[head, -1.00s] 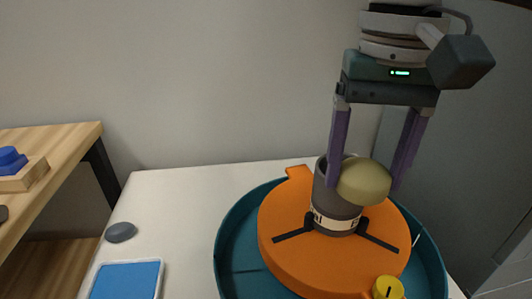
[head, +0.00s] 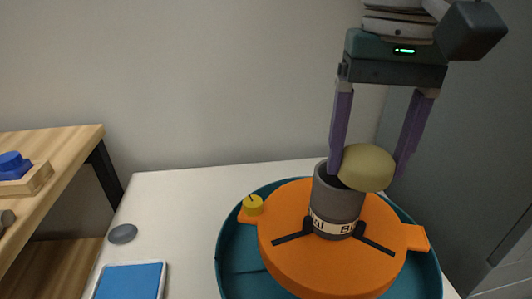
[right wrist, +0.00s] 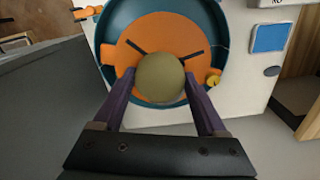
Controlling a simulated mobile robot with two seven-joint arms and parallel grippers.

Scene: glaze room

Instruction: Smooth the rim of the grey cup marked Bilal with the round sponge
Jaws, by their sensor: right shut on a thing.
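The grey cup (head: 336,205) stands upright on the orange wheel head (head: 300,255), between dark clamp arms. Its pale label band shows only parts of the name, "al" and "Bi". My right gripper (head: 368,172) points down, shut on the round yellowish sponge (head: 367,167). The sponge overlaps the right side of the cup's rim and appears to rest on it, though the contact is hidden. In the right wrist view the sponge (right wrist: 160,78) sits between the fingers and hides the cup. My left gripper is not in view.
A teal basin (head: 228,262) surrounds the wheel head, which carries a yellow knob (head: 253,205). On the white table (head: 180,200) lie a grey oval piece (head: 122,234) and a blue-topped tray (head: 130,281). A wooden bench (head: 62,150) stands at the left.

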